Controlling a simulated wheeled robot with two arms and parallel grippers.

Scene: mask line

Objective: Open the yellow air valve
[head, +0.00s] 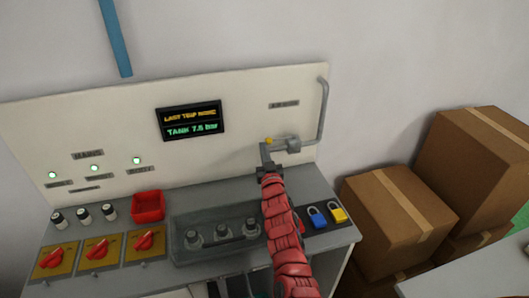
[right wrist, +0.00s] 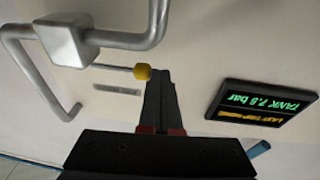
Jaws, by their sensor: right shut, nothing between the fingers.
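The yellow air valve shows as a small yellow knob (head: 268,141) on the upright panel, left of the grey valve body (head: 293,145) in a bent pipe. In the right wrist view the yellow knob (right wrist: 142,72) sits on the end of a thin rod from the grey valve body (right wrist: 66,40). My right gripper (head: 267,166) is just below the knob in the head view. In the right wrist view its fingertips (right wrist: 159,76) are shut and empty, right beside the knob; I cannot tell if they touch it. My left gripper is not in view.
The bench below holds a red bin (head: 148,206), red rotary switches (head: 97,249), a grey tray (head: 180,254) with several knobs, and blue (head: 317,217) and yellow (head: 338,214) padlocks. Cardboard boxes (head: 398,221) stand at right.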

